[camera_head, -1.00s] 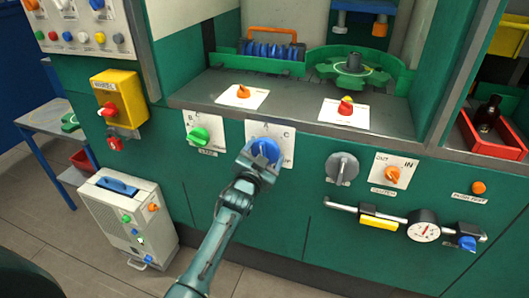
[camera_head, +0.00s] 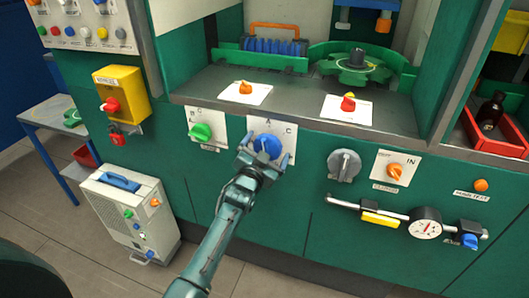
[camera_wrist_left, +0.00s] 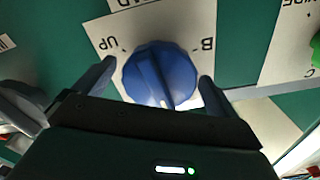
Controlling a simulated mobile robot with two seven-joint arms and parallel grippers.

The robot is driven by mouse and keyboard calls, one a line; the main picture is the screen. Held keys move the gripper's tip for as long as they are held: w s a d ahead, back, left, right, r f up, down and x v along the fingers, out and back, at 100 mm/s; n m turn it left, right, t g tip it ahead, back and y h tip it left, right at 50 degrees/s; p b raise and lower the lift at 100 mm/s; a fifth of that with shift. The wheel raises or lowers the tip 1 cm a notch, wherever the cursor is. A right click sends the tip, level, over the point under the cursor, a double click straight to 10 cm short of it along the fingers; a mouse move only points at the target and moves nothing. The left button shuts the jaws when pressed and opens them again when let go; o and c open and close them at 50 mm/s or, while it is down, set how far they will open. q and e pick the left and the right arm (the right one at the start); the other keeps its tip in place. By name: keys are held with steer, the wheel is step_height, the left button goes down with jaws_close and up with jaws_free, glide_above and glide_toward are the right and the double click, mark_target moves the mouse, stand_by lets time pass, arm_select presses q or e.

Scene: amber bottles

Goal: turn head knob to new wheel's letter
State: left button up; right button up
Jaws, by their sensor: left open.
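The blue knob (camera_head: 267,146) sits on a white plate (camera_head: 289,143) with letters, among them A and C, on the green front panel. In the left wrist view the blue knob (camera_wrist_left: 160,75) shows a pale pointer line toward the lower edge. There its plate (camera_wrist_left: 180,20) reads UP and B upside down, with a cut-off word at the top. My left gripper (camera_head: 261,161) is open, with one finger on each side of the knob; contact is unclear. A green toothed wheel (camera_head: 352,69) lies on the counter; I cannot read a letter on it. My right gripper is out of view.
A green knob (camera_head: 200,132) is left of the blue one, and a grey knob (camera_head: 344,164) is right. A bar with a gauge (camera_head: 425,224) sticks out at lower right. A grey box (camera_head: 126,215) stands on the floor at left.

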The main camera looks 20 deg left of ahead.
arm_select(q)
steer(key=s, duration=1.3)
steer(key=shift+a, duration=0.25)
steer(key=s+d+f+n+g+h+p, duration=0.1)
steer(key=s+f, duration=0.4)
steer(key=s, duration=0.6)
steer(key=s+d+f+n+g+h+p, duration=0.1)
steer(key=s+d+f+g+p, duration=0.2)
steer(key=s+f+g, duration=0.3)
steer(key=s+d, duration=0.1)
steer(key=s, duration=0.3)
steer(key=shift+s+n+h, duration=0.3)
steer(key=shift+s+h, duration=0.05)
steer(key=shift+h, duration=0.05)
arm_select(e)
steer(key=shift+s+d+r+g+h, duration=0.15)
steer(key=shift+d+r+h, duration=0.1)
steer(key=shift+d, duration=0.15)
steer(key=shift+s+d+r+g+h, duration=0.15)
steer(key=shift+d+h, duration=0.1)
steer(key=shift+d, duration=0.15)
